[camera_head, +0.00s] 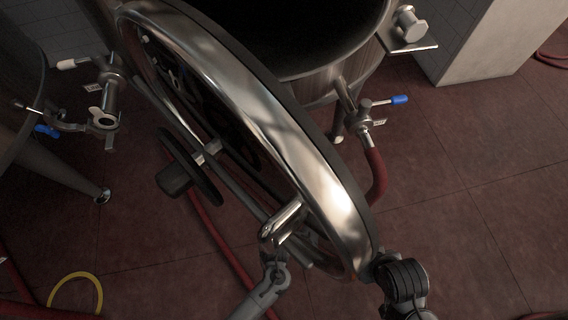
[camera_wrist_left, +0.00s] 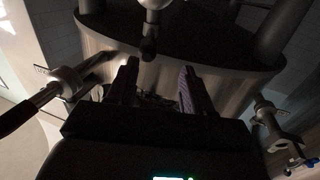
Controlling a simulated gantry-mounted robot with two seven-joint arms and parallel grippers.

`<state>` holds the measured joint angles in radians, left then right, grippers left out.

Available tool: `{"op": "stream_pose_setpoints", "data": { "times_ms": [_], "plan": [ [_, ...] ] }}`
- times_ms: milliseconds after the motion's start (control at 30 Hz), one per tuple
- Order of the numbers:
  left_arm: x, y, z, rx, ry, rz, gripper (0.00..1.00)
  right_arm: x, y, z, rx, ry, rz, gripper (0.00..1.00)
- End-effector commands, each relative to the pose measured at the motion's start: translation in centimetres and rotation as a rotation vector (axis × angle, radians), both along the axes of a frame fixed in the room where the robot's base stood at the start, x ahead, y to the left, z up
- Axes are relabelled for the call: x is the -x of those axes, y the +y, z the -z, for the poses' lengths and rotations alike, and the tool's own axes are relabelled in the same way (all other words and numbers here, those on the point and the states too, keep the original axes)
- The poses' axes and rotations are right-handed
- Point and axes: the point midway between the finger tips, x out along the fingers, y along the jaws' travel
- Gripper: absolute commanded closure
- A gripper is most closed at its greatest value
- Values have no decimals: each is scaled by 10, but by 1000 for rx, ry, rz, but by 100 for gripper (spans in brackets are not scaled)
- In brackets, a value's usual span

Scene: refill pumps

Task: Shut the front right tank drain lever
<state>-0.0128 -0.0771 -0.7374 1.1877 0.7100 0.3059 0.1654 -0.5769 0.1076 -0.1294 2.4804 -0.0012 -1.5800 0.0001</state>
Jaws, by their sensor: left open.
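A drain valve (camera_head: 365,117) with a blue-tipped lever (camera_head: 399,100) sits low on the centre tank (camera_head: 335,78). The lever points right, and a red hose hangs below the valve. The tank at the left edge has a valve (camera_head: 108,95) with a white-tipped lever (camera_head: 67,64) and a blue-tipped lever (camera_head: 46,131). I cannot tell which tank is the front right one. My left gripper (camera_wrist_left: 158,68) is open and empty before a tank wall (camera_wrist_left: 225,82). A dark-handled lever (camera_wrist_left: 18,117) is left of it and a valve (camera_wrist_left: 280,125) right. No gripper shows clearly in the head view.
A large tilted metal lid (camera_head: 300,150) fills the middle of the head view and hides what is behind it. Red hoses (camera_head: 222,240) and a yellow hose (camera_head: 75,275) lie on the tiled floor.

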Motion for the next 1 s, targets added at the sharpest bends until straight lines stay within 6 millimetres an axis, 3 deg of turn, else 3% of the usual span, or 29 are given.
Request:
{"op": "stream_pose_setpoints", "data": {
  "times_ms": [500,700,1000],
  "plan": [
    [-77,-7,3,3,-1,2,49,1,-8,42,24,3,-3,57],
    [-90,-8,1,3,0,2,49,1,-6,47,18,3,-1,57],
    [-92,-8,1,3,2,2,49,1,-6,47,15,4,2,57]
  ]
}}
